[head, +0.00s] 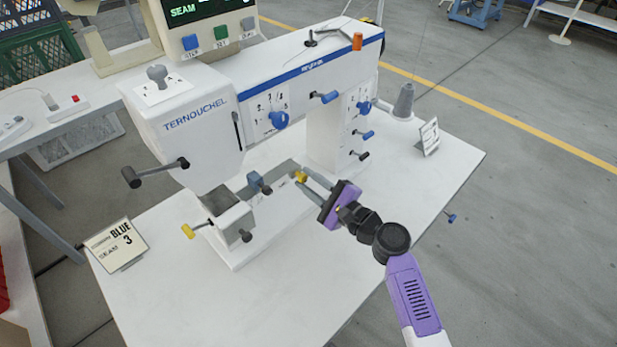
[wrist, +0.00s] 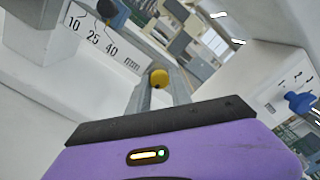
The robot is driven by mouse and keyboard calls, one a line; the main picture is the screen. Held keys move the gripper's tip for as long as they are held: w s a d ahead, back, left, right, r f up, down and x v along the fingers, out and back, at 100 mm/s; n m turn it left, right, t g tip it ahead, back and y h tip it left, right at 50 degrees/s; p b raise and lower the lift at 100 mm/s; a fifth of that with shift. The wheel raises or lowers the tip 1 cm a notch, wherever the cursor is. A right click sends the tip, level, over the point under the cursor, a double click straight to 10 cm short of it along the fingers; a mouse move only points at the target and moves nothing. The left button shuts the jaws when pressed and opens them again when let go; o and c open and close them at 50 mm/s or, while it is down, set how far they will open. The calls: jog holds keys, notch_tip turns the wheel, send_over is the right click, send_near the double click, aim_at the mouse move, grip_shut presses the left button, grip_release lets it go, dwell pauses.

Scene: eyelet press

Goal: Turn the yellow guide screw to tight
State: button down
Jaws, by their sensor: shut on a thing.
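The yellow guide screw (head: 300,177) is a small knob at the right end of the grey guide bar (head: 283,169), low on the press. My gripper (head: 303,181) reaches it from the lower right and is shut on it. In the wrist view the yellow guide screw (wrist: 159,78) shows as a round yellow knob between the fingertips of my gripper (wrist: 161,82). Whether the screw is tight or loose cannot be told from these frames.
A blue-grey block (head: 259,183) sits on the guide bar, left of my gripper. A scale plate (wrist: 100,40) reads 10, 25, 40. A card (head: 116,244) reads BLUE, SEAM 3. The front table top (head: 250,300) is clear.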

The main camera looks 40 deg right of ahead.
jog(key=shift+d+m, duration=0.1)
jog(key=shift+m, duration=0.5)
jog(key=c, duration=1.2)
grip_release()
jog(key=shift+s+d+b, duration=0.15)
jog(key=shift+s+d, duration=0.05)
jog(key=shift+s, duration=1.1)
jog(key=shift+s+d+b, duration=0.1)
jog(key=shift+s+d, duration=0.1)
jog(key=shift+s, duration=1.05)
jog(key=shift+s+d+b, duration=0.15)
jog(key=shift+s+d, duration=0.05)
jog(key=shift+s, duration=1.1)
